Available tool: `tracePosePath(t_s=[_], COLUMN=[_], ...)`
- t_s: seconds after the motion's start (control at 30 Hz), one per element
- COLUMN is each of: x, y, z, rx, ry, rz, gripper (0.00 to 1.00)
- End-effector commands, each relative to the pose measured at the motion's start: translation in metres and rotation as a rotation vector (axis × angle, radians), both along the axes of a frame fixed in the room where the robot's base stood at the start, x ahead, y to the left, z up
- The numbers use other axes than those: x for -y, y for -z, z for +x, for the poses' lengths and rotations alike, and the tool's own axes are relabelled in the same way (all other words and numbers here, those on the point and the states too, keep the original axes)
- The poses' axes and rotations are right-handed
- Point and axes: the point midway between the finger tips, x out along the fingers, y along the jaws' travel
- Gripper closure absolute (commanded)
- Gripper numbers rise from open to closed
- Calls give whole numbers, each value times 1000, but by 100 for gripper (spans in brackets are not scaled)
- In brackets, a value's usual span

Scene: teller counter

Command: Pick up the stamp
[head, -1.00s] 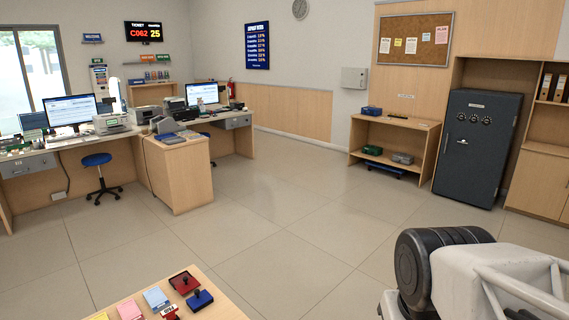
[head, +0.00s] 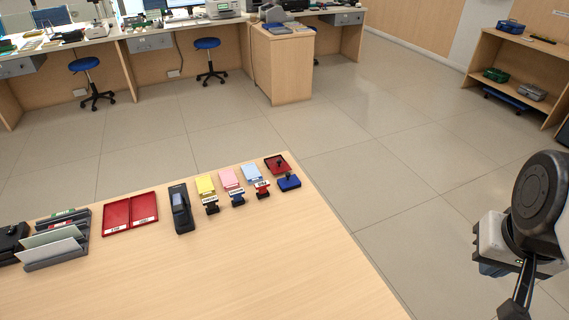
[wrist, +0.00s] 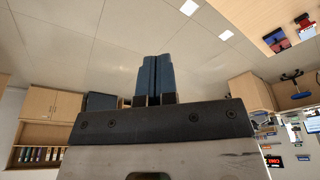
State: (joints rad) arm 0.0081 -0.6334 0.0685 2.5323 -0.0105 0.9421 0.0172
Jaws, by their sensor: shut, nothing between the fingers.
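Several small stamps stand in a row on the near wooden table in the head view. Labelled hand stamps (head: 237,198), (head: 262,189) and (head: 211,206) stand before yellow, pink and light-blue pads. A blue piece with a black knob (head: 289,182) and a red one with a dark knob (head: 278,163) are at the row's right end. Which one is meant cannot be told. My gripper (wrist: 155,60) shows blue fingers pressed together, empty, in the wrist view. It is off to the right of the table, well apart from the stamps.
The near table (head: 240,270) has a clear front. A black device (head: 181,209), red trays (head: 130,213) and a card holder (head: 54,249) stand left of the stamps. Open floor (head: 390,160) lies between the table and my arm.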

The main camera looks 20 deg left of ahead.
Motion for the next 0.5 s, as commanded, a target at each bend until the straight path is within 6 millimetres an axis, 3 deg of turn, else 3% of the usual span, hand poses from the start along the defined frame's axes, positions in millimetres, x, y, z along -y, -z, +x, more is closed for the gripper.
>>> tracePosePath(t_s=[0.17, 0.5], x=[0, 0], y=[0, 0], z=[0, 0], rx=[0, 0], ry=[0, 0], rz=[0, 0], gripper=[100, 49])
